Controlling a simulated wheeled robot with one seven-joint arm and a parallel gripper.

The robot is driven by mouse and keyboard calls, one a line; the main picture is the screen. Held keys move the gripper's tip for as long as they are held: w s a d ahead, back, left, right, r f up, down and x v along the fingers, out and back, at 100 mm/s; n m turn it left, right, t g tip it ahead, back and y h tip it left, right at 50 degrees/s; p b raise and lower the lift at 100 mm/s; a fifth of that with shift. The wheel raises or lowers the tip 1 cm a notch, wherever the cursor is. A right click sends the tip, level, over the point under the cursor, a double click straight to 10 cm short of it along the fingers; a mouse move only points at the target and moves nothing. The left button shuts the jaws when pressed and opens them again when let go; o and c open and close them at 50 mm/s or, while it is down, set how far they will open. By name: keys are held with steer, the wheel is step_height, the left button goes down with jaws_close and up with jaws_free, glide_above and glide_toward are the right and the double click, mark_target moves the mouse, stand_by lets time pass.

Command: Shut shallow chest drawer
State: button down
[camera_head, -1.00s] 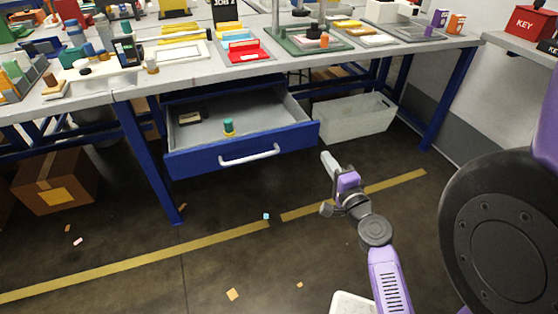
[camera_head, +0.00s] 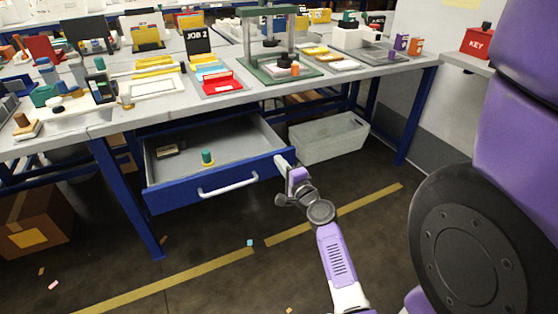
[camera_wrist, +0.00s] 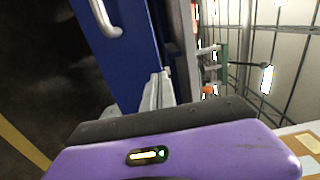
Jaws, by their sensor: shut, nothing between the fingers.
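The shallow drawer (camera_head: 170,194) has a blue front with a white bar handle (camera_head: 228,186) and is pulled out from under the workbench. Inside it are a small teal and yellow item (camera_head: 207,158) and a dark item (camera_head: 168,151). My gripper (camera_head: 281,162) is shut and empty, at the right end of the drawer front; I cannot tell whether it touches. In the wrist view the blue drawer front (camera_wrist: 130,50) and handle (camera_wrist: 106,18) show close beyond the fingers (camera_wrist: 158,92).
The workbench top (camera_head: 150,112) above the drawer is crowded with trays and blocks. A blue leg (camera_head: 128,200) stands left of the drawer. A grey bin (camera_head: 330,138) is to the right behind it. A cardboard box (camera_head: 35,220) is at left. The front floor is mostly clear.

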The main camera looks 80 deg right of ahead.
steer(key=shift+w+d, duration=0.35)
steer(key=shift+d, duration=0.15)
steer(key=b+x, duration=1)
steer(key=x, duration=1.6)
steer(key=shift+w+d+f, duration=0.1)
steer(key=shift+w+d, duration=0.05)
steer(key=shift+d, duration=0.1)
steer(key=shift+w+d+b, duration=0.2)
steer(key=shift+d+b, duration=0.05)
steer(key=shift+b, duration=0.1)
steer(key=shift+w+d+r, duration=0.1)
steer(key=shift+w+r, duration=0.1)
steer(key=shift+r, duration=0.05)
